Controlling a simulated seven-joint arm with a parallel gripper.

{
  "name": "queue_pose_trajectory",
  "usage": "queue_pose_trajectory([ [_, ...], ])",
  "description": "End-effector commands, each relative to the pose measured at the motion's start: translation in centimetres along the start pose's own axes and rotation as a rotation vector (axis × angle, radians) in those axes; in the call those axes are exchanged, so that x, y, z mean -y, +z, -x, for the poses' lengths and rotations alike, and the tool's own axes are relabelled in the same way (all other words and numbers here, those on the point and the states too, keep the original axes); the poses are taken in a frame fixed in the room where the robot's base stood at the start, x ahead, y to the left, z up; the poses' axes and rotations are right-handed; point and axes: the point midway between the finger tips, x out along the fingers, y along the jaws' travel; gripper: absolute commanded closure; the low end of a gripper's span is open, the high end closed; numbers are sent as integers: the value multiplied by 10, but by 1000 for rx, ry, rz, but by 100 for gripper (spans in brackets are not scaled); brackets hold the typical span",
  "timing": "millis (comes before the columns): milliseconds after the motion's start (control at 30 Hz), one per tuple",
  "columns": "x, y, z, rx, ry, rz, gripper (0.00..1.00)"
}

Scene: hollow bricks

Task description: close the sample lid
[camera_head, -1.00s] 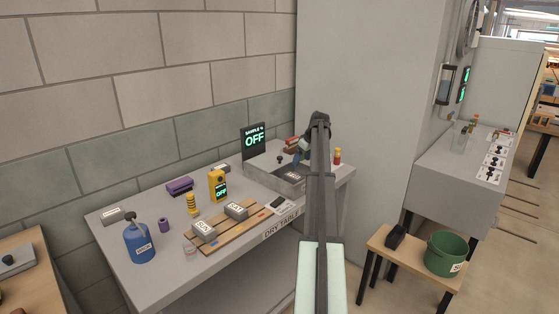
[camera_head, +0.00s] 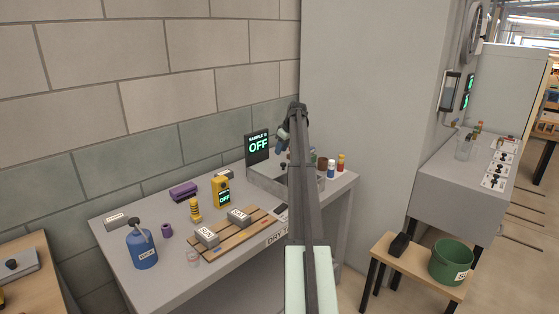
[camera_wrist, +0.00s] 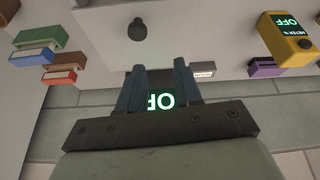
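A grey box (camera_head: 265,183) stands at the back right of the table, below the black sample display (camera_head: 257,146) reading OFF. A dark knob (camera_head: 283,166) shows at its top, and the wrist view shows a dark round knob (camera_wrist: 137,30) on a pale surface. I cannot tell whether the lid is open or shut; my arm hides part of the box. My gripper (camera_head: 281,148) is above the box, near the display. In the wrist view its two blue-grey fingers (camera_wrist: 160,67) are apart, with nothing between them but the display behind.
Small bottles (camera_head: 331,169) stand right of the box. A yellow meter (camera_head: 222,190), purple block (camera_head: 183,191), blue jug (camera_head: 141,247) and wooden rack (camera_head: 228,235) with grey blocks occupy the table's left and middle. The block wall is close behind.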

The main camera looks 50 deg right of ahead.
Motion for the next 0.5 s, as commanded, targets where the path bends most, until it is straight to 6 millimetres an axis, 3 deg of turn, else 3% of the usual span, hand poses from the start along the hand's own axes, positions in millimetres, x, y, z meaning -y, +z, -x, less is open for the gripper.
queue_pose_trajectory([
  [33,-14,-30,3,3,-3,15,71],
  [133,-30,-51,7,19,-14,24,81],
  [200,-38,-55,8,32,-21,25,87],
  [333,-35,-50,7,57,-42,29,100],
  [500,-33,-48,0,61,-48,31,100],
])
